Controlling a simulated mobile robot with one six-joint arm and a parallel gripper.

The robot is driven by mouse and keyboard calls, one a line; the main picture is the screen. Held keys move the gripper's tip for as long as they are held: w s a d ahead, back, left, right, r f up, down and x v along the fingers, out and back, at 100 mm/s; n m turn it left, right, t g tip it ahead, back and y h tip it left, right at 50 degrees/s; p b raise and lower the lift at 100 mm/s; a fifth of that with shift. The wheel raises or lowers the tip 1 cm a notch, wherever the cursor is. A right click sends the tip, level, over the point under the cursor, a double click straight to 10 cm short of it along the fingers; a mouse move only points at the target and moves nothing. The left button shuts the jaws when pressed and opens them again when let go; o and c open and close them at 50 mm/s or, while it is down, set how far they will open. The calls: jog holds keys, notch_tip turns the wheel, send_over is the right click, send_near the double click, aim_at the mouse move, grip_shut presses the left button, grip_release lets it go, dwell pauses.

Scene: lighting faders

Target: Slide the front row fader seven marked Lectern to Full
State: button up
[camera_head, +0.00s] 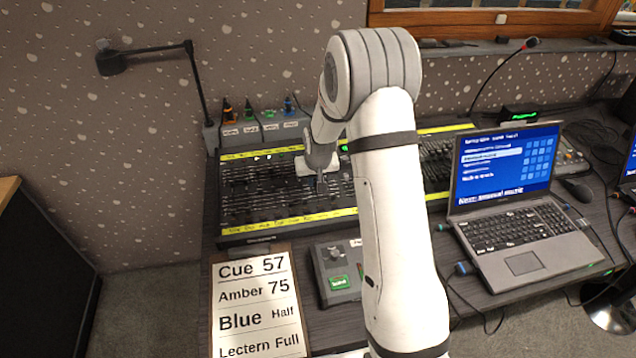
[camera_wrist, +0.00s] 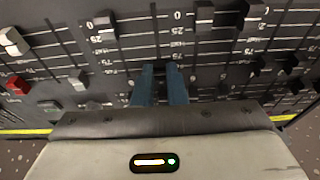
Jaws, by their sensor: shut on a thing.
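The fader desk (camera_head: 262,199) is a black panel with rows of slots and yellow label strips, partly hidden behind my arm in the head view. My gripper (camera_head: 320,186) is down at the front bank of faders, close above the panel. In the wrist view its two blue-grey fingers (camera_wrist: 160,84) are close together over one slot. They are shut on a fader cap, which the fingers hide. Scale lines beside that slot run from 0 near the picture's top, with 25 below it. The Lectern label cannot be read in either view.
Neighbouring caps stand close by: a black cap (camera_wrist: 104,24) to the left, another (camera_wrist: 204,13) to the right, and a red one (camera_wrist: 17,85) at far left. A cue card (camera_head: 255,305) reads "Lectern Full". A laptop (camera_head: 508,190) stands right; a lamp (camera_head: 112,62) stands left.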

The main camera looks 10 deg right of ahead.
jog(key=shift+w, duration=0.25)
jog(key=o, duration=0.4)
jog(key=shift+r+p, duration=0.6)
jog(key=shift+r, duration=0.65)
jog(key=shift+b+v, duration=0.45)
jog(key=shift+v, duration=3.5)
